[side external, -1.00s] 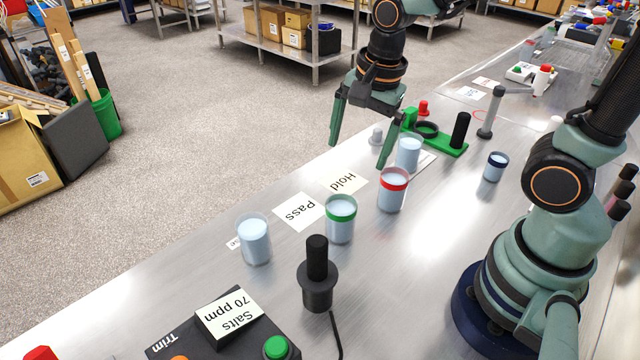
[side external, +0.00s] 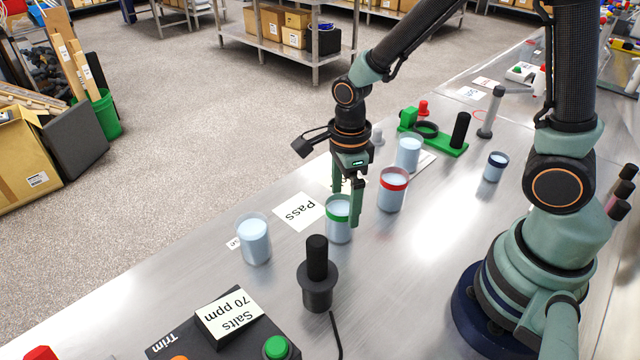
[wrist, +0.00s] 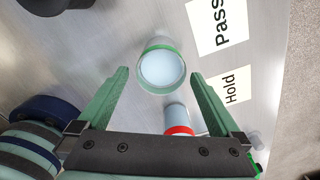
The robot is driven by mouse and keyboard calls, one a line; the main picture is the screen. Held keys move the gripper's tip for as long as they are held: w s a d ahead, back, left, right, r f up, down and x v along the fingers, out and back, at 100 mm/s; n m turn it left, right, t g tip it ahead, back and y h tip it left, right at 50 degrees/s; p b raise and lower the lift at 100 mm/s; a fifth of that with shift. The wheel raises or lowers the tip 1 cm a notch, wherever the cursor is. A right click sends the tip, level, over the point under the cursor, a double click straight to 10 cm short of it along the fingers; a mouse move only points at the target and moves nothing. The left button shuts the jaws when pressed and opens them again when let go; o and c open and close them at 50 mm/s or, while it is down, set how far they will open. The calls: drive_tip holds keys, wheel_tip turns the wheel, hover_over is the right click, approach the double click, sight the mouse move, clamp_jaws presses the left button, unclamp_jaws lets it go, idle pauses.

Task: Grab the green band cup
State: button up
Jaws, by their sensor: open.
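The green band cup (side external: 340,228) stands upright on the metal bench, filled with pale liquid. In the wrist view the green band cup (wrist: 161,68) lies just ahead of the fingertips, about midway between them. My gripper (side external: 347,205) is open and points down over the cup, with its fingers close to the rim and partly in front of it. In the wrist view my gripper (wrist: 158,80) has its two green fingers spread wide with nothing between them. I cannot tell the exact height of the fingertips relative to the rim.
The red band cup (side external: 392,190) stands close to the right, with a plain cup (side external: 408,152) behind it. Another plain cup (side external: 254,240) is to the left. A black-handled post (side external: 317,275) stands in front. A Pass card (side external: 299,212) lies beside the cup.

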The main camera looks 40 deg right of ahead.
sight(337, 230)
drive_tip(key=shift+w+f, duration=0.1)
drive_tip(key=shift+f, duration=2.75)
drive_tip(key=shift+c, duration=0.3)
drive_tip(key=c, duration=1.4)
drive_tip(key=shift+o, duration=0.2)
